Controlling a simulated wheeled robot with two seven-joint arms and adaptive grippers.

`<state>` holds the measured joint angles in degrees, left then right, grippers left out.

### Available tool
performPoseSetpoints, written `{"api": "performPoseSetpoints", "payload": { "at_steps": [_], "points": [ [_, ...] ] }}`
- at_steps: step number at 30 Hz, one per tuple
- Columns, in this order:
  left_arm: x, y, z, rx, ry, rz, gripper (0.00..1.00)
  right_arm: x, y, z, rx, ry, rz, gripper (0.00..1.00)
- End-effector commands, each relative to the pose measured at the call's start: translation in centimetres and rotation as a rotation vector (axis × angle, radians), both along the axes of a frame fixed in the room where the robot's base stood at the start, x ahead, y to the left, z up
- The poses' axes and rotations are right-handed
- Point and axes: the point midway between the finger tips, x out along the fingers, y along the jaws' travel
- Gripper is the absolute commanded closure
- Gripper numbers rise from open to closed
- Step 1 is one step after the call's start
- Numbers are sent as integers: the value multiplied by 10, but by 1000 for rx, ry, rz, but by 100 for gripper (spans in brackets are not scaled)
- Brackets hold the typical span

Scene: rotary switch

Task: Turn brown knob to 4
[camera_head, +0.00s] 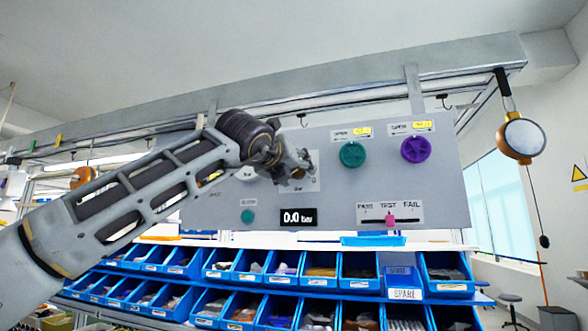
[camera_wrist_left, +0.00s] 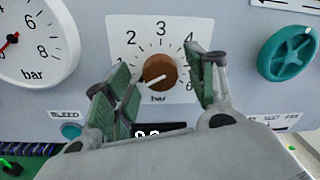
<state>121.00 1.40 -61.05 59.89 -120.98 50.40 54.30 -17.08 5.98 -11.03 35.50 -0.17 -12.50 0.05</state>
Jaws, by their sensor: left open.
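The brown knob (camera_wrist_left: 161,71) sits on a white dial plate (camera_wrist_left: 126,25) in the left wrist view. The numbers 2, 3, 4 and 6 are readable; the others are covered or unclear. The knob's white line points to the lower left, away from the 4. My left gripper (camera_wrist_left: 165,68) is open, with one green-padded finger on each side of the knob in this view. I cannot tell whether they touch it. In the head view my left gripper (camera_head: 302,163) is in front of the dial and mostly hides the knob. My right gripper is not in view.
The grey panel (camera_head: 335,205) also carries a green knob (camera_head: 353,154), a purple knob (camera_head: 415,149), a pink slider (camera_head: 390,220) and a display (camera_head: 298,216) reading 0.0 bar. A round gauge (camera_wrist_left: 38,40) is left of the dial. Blue bins (camera_head: 320,278) stand below.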

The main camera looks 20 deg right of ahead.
Motion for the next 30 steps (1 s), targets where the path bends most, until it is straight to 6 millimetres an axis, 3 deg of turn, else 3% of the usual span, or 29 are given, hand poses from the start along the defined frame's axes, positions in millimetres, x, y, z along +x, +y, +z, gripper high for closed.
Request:
{"api": "performPoseSetpoints", "payload": {
  "at_steps": [5, 16, 30],
  "points": [
    [0, 0, -1, 0, 0, 0, 44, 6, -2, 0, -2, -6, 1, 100],
    [0, 0, 0, 0, 0, 1, 90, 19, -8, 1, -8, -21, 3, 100],
    [0, 1, 0, 55, -37, 2, 90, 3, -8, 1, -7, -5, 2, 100]
  ]
}}
